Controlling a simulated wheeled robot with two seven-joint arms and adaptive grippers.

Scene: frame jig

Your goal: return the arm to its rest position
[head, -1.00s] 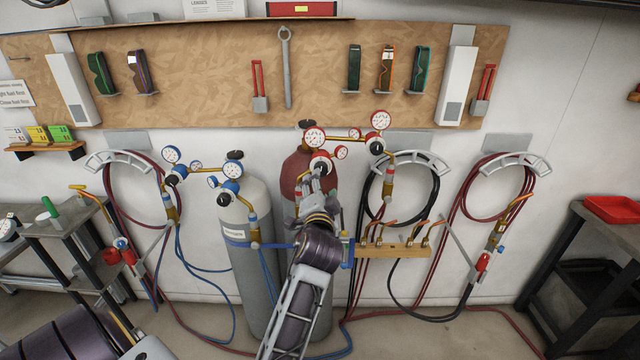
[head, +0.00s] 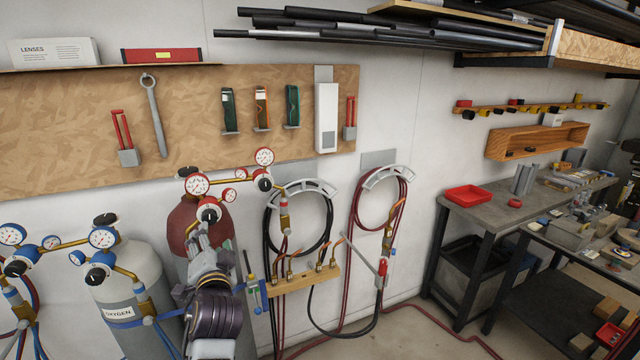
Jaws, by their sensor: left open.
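My left arm reaches up from the bottom of the head view, left of centre. Its left gripper (head: 203,240) is open, in front of the red cylinder (head: 184,222), just below the black knob (head: 208,212) of that cylinder's regulator. The fingers are small and partly hidden by my own wrist, and I cannot tell whether they touch the cylinder or regulator. I see nothing held in them. My right gripper is not in view.
A grey oxygen cylinder (head: 140,275) with gauges stands to the left. A wooden torch rack (head: 300,281) and hoses on wall hangers are close to the right. A workbench (head: 470,208) with a red tray (head: 468,194) stands further right. Open floor lies before the bench.

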